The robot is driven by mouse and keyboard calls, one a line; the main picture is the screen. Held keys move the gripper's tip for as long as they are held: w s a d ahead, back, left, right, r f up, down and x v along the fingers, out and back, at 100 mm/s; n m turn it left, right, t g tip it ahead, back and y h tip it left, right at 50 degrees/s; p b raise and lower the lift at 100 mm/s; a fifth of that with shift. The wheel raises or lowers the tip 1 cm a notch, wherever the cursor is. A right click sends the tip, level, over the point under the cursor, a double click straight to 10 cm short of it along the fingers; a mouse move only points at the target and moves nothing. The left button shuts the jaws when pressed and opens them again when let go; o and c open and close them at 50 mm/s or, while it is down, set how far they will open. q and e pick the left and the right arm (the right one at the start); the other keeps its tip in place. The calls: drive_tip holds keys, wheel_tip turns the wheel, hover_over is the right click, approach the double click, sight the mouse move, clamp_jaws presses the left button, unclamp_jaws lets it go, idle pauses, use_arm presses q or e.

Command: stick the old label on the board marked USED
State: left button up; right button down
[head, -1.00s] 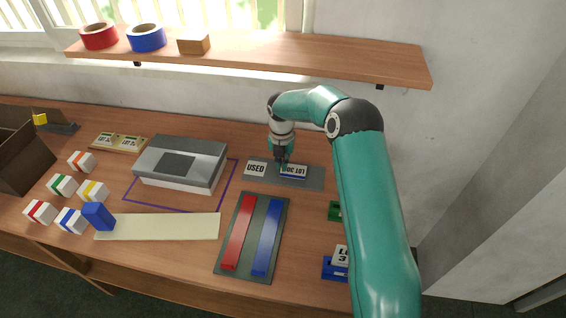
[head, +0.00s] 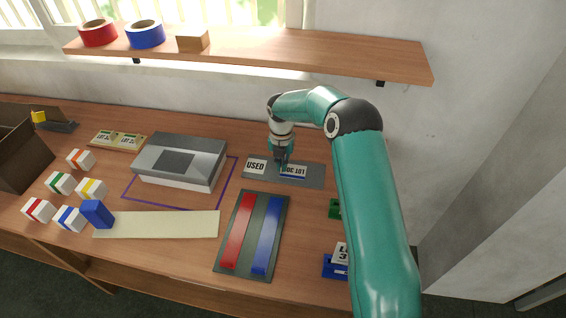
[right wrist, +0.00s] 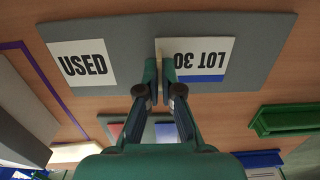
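The USED board is a flat grey plate (head: 314,181) on the table, with a white USED sign (head: 256,167) on its left part. The old label (head: 293,171), white with a blue edge and upside-down LOT lettering, is over the plate's middle, right of the sign. It also shows in the right wrist view (right wrist: 207,58), where it looks flat against or very close to the plate. My right gripper (head: 281,163) is at the label's left edge. In the right wrist view its fingers (right wrist: 159,75) are close together with a thin pale edge between them. My left gripper is out of view.
A pad with red and blue strips (head: 252,197) lies in front of the plate. The grey printer (head: 180,160) stands left, inside a purple outline. Blue (head: 336,266) and green (head: 334,209) holders are at the right, partly behind my arm. A shelf (head: 300,54) hangs above.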

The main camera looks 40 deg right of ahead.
drive_tip(key=shift+f, duration=0.1)
idle(0.7)
drive_tip(key=c, duration=1.2)
unclamp_jaws()
drive_tip(key=shift+c, duration=0.2)
drive_tip(key=shift+r, duration=0.2)
drive_tip(key=shift+r+p, duration=2.05)
drive_tip(key=shift+r, duration=0.85)
drive_tip(key=shift+s+f, duration=0.1)
